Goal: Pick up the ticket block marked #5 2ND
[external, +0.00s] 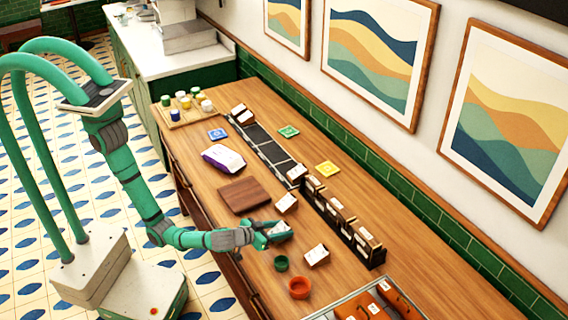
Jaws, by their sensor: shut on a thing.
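My gripper (270,234) is over the front part of the wooden counter, shut on a white-topped ticket block (281,229). The fingers hide part of this block, and I cannot tell whether it touches the counter. Its marking is too small to read. Another ticket block (287,203) lies just behind it, and one more (316,256) lies to its front right. Several brown blocks with white labels stand in the dark rack (268,150) along the back. No "#5 2ND" marking can be read on any block.
A green cup (281,263) and an orange bowl (299,287) stand close to my gripper. A brown board (244,194) and a white-and-purple packet (223,158) lie to the left. A tray of jars (184,107) is at the far end.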

